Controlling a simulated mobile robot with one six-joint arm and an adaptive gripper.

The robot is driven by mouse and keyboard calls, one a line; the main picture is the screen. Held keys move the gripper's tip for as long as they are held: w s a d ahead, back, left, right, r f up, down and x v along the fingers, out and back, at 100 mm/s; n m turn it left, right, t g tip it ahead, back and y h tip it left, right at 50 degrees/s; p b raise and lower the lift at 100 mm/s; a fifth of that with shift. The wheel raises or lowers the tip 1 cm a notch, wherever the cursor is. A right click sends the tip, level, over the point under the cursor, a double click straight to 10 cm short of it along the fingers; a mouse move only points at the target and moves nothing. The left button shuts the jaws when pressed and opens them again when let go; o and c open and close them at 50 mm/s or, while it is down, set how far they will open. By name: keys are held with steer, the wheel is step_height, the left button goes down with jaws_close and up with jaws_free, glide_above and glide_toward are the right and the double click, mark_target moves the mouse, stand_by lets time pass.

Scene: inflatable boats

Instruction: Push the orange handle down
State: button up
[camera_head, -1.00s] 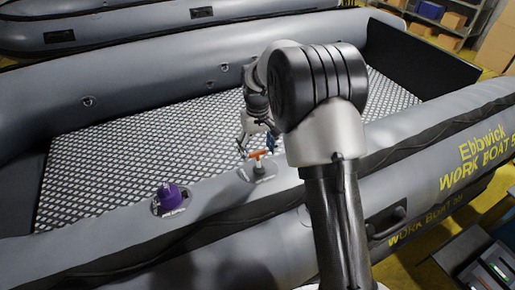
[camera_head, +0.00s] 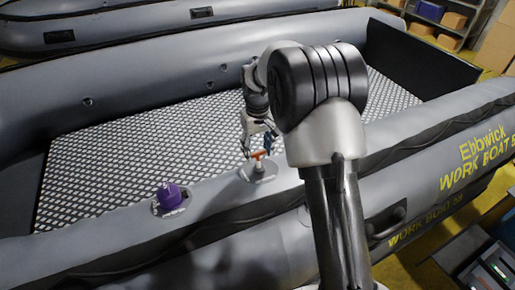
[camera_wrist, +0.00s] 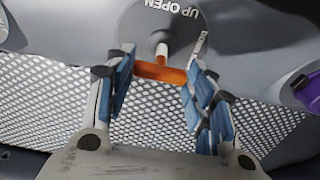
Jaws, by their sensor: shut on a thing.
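The orange handle (camera_head: 258,155) is a T-shaped bar on a pale stem, standing on a round grey plate (camera_head: 262,175) on the boat's near tube. In the wrist view the orange bar (camera_wrist: 160,73) spans between my blue-padded fingers, and the plate (camera_wrist: 150,20) carries the words "UP OPEN". My gripper (camera_wrist: 160,70) is shut on the bar, one finger at each end. In the head view my gripper (camera_head: 258,148) reaches the handle from behind, and my arm hides part of the boat to its right.
A purple knob (camera_head: 170,196) on its own plate stands on the same tube to the left; it also shows at the wrist view's right edge (camera_wrist: 308,92). The boat's patterned floor (camera_head: 130,155) is clear. A second boat (camera_head: 150,25) lies behind.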

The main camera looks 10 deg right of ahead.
mark_target(258, 156)
steer(key=f, duration=0.1)
steer(key=f+b, duration=0.1)
steer(key=f, duration=0.1)
steer(key=shift+s, duration=0.3)
steer(key=o, duration=1.1)
steer(key=shift+s, duration=0.1)
steer(key=shift+o, duration=2.1)
step_height(258, 156, up, 12)
steer(key=shift+r, duration=0.1)
